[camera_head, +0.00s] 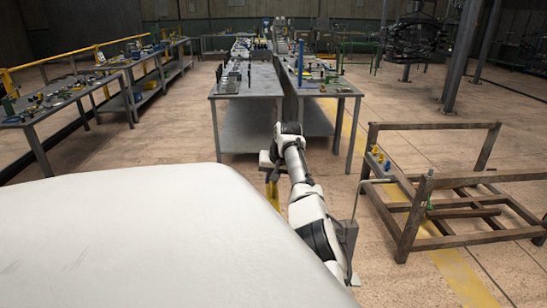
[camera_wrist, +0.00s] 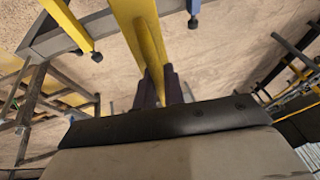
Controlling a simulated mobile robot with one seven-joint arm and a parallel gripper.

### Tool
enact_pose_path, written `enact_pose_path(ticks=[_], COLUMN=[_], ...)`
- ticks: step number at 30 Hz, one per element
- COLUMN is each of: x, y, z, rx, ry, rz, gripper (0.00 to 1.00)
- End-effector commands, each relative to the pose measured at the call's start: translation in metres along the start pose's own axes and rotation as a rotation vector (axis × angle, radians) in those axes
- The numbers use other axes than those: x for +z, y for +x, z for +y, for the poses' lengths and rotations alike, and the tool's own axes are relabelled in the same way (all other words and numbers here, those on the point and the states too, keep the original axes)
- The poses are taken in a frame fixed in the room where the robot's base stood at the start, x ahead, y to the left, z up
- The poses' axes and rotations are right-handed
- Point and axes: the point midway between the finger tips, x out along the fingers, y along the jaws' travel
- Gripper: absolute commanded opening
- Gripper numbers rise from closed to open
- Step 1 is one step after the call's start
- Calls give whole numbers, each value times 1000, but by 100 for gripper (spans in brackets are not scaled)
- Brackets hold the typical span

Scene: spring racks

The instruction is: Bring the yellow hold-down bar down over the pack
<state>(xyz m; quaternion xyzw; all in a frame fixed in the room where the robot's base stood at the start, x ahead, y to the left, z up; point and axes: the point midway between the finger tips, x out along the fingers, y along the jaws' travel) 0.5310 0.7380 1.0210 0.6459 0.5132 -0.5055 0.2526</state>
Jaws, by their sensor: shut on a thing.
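The yellow hold-down bar (camera_wrist: 142,32) runs from the top of the wrist view down between the dark fingers of my gripper (camera_wrist: 161,88). My gripper is shut on it. In the head view my gripper (camera_head: 271,173) points down beyond the white surface, and a short yellow piece of the bar (camera_head: 272,194) shows below it. The bar's far end is out of the wrist view, and its lower part is hidden in the head view. I cannot make out the pack for certain in either view.
A brown metal frame (camera_head: 408,232) stands on the floor to the right of my arm. Grey tables (camera_head: 247,82) with small parts stand ahead, and another table (camera_head: 70,98) is at the left.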

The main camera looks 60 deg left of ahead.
Motion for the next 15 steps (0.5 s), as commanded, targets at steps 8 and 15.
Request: enact_pose_path(ticks=[8, 15], x=[-1, -1], y=[0, 0], z=[0, 0], rx=[0, 0], ry=[0, 0], rz=[2, 2], gripper=[0, 13])
